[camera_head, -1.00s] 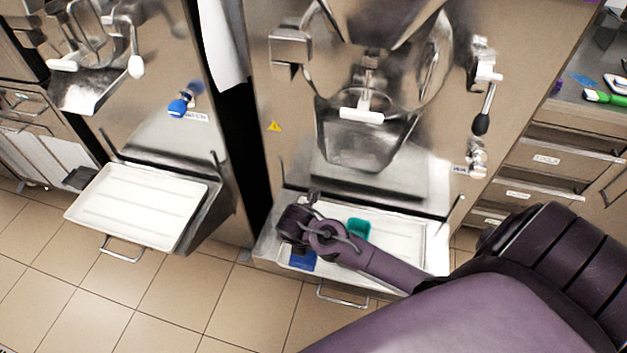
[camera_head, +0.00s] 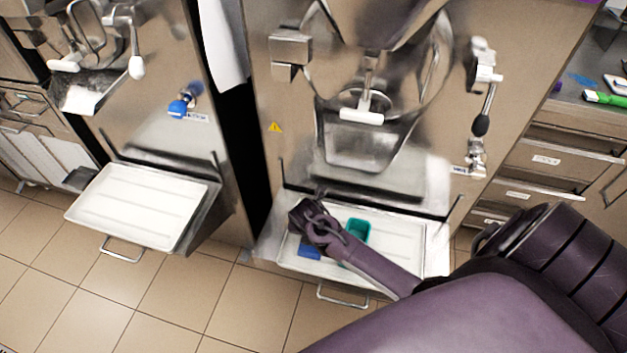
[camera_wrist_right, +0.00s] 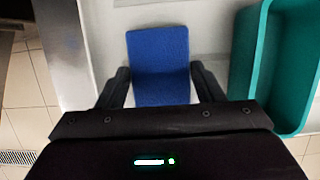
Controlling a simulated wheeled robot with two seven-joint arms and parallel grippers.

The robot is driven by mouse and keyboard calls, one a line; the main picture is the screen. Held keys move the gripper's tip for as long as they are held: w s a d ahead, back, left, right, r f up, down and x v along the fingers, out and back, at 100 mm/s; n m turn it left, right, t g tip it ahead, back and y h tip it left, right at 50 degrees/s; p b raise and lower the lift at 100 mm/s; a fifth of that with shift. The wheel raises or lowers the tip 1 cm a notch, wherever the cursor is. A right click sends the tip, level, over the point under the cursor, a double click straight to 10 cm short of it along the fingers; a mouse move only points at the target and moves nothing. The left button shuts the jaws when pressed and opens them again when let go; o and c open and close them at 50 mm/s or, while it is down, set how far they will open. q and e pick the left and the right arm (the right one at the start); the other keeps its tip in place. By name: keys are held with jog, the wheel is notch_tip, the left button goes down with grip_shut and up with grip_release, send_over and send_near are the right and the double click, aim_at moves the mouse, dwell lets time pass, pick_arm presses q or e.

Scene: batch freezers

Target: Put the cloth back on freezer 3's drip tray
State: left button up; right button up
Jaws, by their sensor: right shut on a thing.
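The blue cloth (camera_head: 309,251) shows at the left part of the white drip tray (camera_head: 405,264) under the middle freezer, partly hidden by my right arm. In the right wrist view the flat blue cloth (camera_wrist_right: 158,55) lies between the two dark fingers of my right gripper (camera_wrist_right: 160,85), which is shut on it. In the head view my right gripper (camera_head: 305,232) is over the tray's left side. I cannot tell whether the cloth touches the tray floor. My left gripper is out of view.
A teal container (camera_head: 357,231) stands in the tray, right of the cloth; it also shows in the wrist view (camera_wrist_right: 246,60). The freezer's chute (camera_head: 365,150) hangs behind. Another freezer's white tray (camera_head: 135,205) at left is empty. A wire handle (camera_head: 342,298) sits below the tray.

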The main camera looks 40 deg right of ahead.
aim_at(310, 248)
jog(key=shift+f, duration=0.1)
jog(key=o, duration=0.9)
jog(key=shift+o, duration=0.2)
jog(key=shift+a+r, duration=0.1)
jog(key=shift+r, duration=0.5)
jog(key=p+v, duration=0.1)
jog(key=v, duration=1)
jog(key=shift+s, duration=0.15)
